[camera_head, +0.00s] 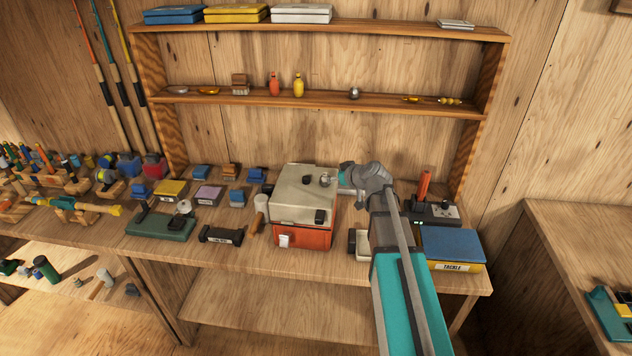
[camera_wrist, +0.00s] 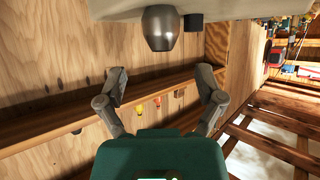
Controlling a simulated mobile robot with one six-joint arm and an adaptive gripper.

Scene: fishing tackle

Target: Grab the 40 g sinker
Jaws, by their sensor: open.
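A grey, rounded metal sinker (camera_wrist: 160,28) stands on the pale lid of the box (camera_head: 300,203); it also shows in the head view (camera_head: 325,180). A smaller dark piece (camera_wrist: 193,23) is beside it, also seen in the head view (camera_head: 306,180). I cannot read any weight on either. My gripper (camera_wrist: 160,74) is open and empty, its two fingers apart, with the grey sinker ahead and roughly centred between them in the wrist picture, which appears upside down. In the head view my gripper (camera_head: 338,178) is just right of the sinker, at the box's right edge.
A round grey ball (camera_head: 354,92) sits on the middle shelf (camera_head: 220,98) behind. Right of my arm are a dark device with an orange handle (camera_head: 424,188) and a blue-lidded tackle box (camera_head: 453,246). Small boxes and a green tool (camera_head: 160,225) crowd the bench to the left.

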